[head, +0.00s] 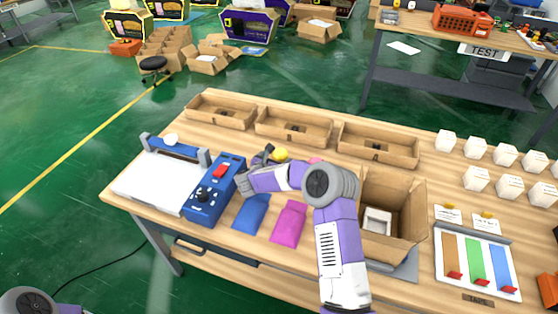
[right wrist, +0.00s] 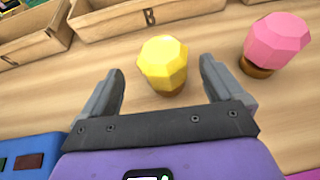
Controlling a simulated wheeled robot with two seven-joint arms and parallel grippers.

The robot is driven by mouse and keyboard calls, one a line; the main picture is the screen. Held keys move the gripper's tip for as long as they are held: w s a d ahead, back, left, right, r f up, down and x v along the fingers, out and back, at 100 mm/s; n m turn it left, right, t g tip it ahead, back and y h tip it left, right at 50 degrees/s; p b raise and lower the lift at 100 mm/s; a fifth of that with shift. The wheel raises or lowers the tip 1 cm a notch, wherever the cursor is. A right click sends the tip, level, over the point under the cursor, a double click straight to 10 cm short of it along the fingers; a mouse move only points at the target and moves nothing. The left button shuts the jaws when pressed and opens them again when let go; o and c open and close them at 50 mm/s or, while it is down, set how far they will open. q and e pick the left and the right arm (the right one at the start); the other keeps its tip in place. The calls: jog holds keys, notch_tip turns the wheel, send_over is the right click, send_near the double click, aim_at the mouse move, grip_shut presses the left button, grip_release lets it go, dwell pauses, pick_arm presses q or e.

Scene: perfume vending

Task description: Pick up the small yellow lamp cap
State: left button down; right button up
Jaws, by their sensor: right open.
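The small yellow lamp cap (right wrist: 163,62) is a faceted yellow piece on a brown base, standing on the wooden table. In the head view the yellow cap (head: 281,155) shows just beyond my right gripper (head: 262,160). In the right wrist view my right gripper (right wrist: 160,95) is open, with the cap between and slightly ahead of its fingertips. The fingers do not visibly touch it. A pink cap (right wrist: 277,42) of similar shape stands to the right of it, and is mostly hidden behind my arm in the head view. My left gripper is not in view.
Shallow cardboard trays (head: 293,127) line the back of the table. A blue control box (head: 214,190) stands left of my right gripper. Blue (head: 249,212) and magenta (head: 289,222) pouches lie in front. An open cardboard box (head: 398,200) stands right of my arm.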

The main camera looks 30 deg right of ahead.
jog(key=b+x, duration=0.1)
jog(key=x, duration=0.4)
jog(key=shift+d+f, duration=0.15)
jog(key=shift+d, duration=0.3)
jog(key=c, duration=1.1)
